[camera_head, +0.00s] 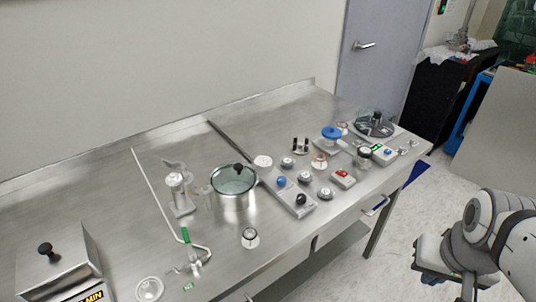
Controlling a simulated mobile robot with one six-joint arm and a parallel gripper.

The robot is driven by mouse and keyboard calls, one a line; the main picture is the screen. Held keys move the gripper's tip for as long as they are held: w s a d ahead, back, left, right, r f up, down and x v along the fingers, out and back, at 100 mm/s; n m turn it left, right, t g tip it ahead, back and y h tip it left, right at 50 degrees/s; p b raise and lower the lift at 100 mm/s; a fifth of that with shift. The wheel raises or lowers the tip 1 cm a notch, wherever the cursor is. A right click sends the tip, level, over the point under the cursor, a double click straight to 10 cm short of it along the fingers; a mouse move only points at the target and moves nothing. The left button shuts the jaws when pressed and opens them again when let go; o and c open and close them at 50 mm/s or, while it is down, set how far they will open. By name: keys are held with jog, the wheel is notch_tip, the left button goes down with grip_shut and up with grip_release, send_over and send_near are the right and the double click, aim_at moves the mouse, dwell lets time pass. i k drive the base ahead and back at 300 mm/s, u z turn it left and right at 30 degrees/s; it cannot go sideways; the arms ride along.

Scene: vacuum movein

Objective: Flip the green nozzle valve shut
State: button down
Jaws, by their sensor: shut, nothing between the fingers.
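The nozzle valve has a green handle (185,235) that stands upright near the front left of the steel table. Its metal nozzle body (190,265) sits just below the handle, with a thin pipe (156,198) running back from it. A small green label (189,287) lies in front of it. My gripper (468,289) is at the lower right, off the table and far from the valve. It is shut with nothing held, and its tips are partly cut off by the frame's bottom edge.
A steel pot with a glass lid (234,200) and a white pump-like device (180,190) stand behind the valve. A metal box (58,262) with a black knob is at the left. A white round dish (149,289) is close by. Knobs and switches (300,200) crowd the right.

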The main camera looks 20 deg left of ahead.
aim_at(192, 253)
jog(key=z, duration=0.5)
jog(key=k, duration=1.7)
jog(key=u, duration=0.8)
jog(key=i, duration=1.45)
